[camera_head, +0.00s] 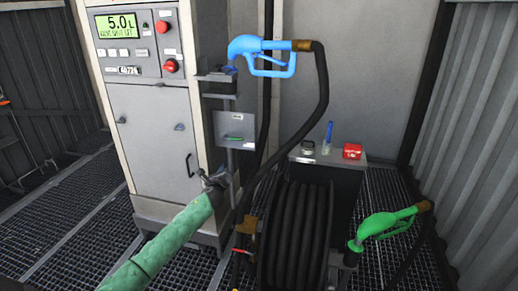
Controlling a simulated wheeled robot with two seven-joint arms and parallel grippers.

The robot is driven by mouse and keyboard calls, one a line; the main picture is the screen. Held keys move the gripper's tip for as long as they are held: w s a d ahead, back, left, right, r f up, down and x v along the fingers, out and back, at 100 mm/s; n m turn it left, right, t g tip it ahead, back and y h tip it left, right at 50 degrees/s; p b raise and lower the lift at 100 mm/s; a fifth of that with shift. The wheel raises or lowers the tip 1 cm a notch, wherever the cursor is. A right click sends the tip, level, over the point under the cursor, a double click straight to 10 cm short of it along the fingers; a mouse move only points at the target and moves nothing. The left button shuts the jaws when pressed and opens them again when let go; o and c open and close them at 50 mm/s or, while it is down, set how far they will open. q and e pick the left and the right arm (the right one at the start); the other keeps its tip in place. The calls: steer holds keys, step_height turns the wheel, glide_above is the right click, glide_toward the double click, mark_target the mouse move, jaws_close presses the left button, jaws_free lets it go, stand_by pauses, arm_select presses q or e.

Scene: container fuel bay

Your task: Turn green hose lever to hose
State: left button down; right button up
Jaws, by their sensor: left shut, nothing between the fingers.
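A small green bar (233,138) shows on a grey plate (222,121) beside the cabinet's right edge; it is too small to tell whether it is a lever. A green nozzle (385,223) stands at the right of the hose reel (295,235), with a dark hose behind it. A red-orange handle (242,251) shows at the reel's lower left, by a brass fitting. My left gripper (217,178), on a green-sleeved arm, is shut and empty in front of the cabinet's lower right edge, below the grey plate. My right gripper is not in view.
The pump cabinet (150,125) has a display reading 5.0 L and red knobs. A blue nozzle (262,56) hangs upper centre, its dark hose looping down to the reel. A small stand (342,158) holds a red box (352,151). Grating floor is clear at left.

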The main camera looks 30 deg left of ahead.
mark_target(233, 139)
arm_select(q)
steer(key=w+r+m+h+p, duration=0.1)
steer(key=w+r+m, duration=0.1)
steer(key=w, duration=0.3)
steer(key=w+r+m+t+h, duration=0.1)
steer(key=w+r+m, duration=0.2)
steer(key=w+m, duration=0.2)
steer(key=shift+w+r+h+p, duration=0.15)
steer(key=shift+w+h+p, duration=0.2)
steer(key=shift+w, duration=0.3)
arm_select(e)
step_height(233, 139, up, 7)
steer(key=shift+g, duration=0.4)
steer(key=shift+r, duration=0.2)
arm_select(q)
steer(key=shift+r, duration=0.1)
